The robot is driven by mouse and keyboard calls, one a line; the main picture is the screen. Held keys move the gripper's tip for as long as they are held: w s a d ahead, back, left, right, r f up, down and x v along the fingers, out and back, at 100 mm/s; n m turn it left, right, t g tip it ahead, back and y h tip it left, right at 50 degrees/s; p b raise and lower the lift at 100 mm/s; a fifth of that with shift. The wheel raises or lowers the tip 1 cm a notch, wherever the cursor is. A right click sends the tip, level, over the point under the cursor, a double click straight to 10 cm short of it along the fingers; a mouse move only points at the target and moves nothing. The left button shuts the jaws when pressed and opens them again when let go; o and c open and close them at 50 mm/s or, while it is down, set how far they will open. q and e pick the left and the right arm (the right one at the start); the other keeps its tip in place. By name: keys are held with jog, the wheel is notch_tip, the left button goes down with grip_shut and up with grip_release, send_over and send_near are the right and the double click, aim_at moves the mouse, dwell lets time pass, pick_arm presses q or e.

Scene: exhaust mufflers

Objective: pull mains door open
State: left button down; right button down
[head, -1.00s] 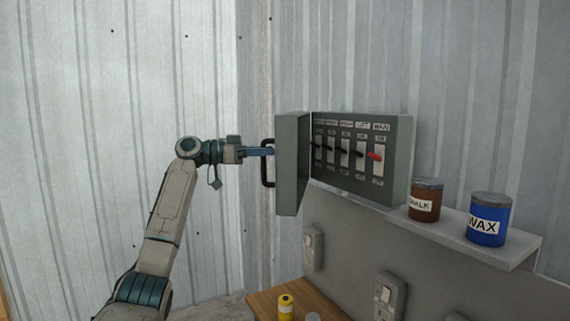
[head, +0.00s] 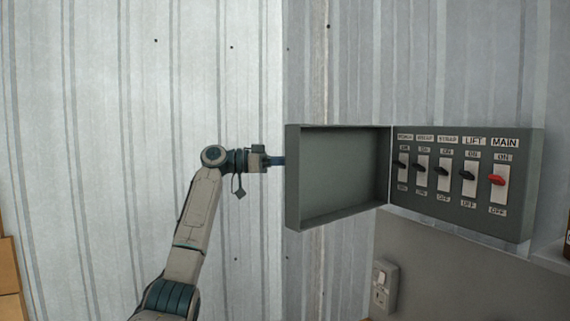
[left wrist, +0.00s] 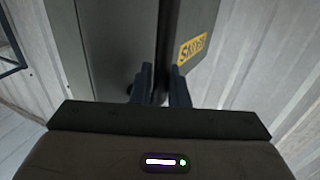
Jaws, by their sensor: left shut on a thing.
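The mains box (head: 470,215) is grey-green and fixed to the corrugated wall, with several black switches and a red MAIN switch (head: 497,180) at its right end. Its door (head: 340,180) stands wide open to the left of the box, its hollow inner face toward me. My left gripper (head: 279,161) is at the door's left edge, its fingertips hidden behind the door. In the left wrist view my left gripper (left wrist: 162,85) is shut on the door's handle, which is mostly hidden between the fingers. The door (left wrist: 110,45) fills the upper middle there, with a yellow label. My right gripper is out of view.
A wall socket (head: 384,285) is below the box. Part of a shelf (head: 550,256) shows at the right edge, with a container cut off by the frame. A brown box (head: 9,280) is at the lower left. The space before the door is clear.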

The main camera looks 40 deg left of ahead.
pick_arm(q)
jog(key=shift+w+a+f, duration=0.1)
dwell(0.3)
jog(key=c, duration=1.6)
grip_release()
jog(key=shift+o, duration=0.5)
jog(key=shift+w, duration=0.15)
jog(key=shift+s+a, duration=0.2)
jog(key=shift+s, duration=0.1)
jog(key=b+v, duration=0.3)
jog(key=v, duration=0.7)
jog(key=shift+b, duration=0.35)
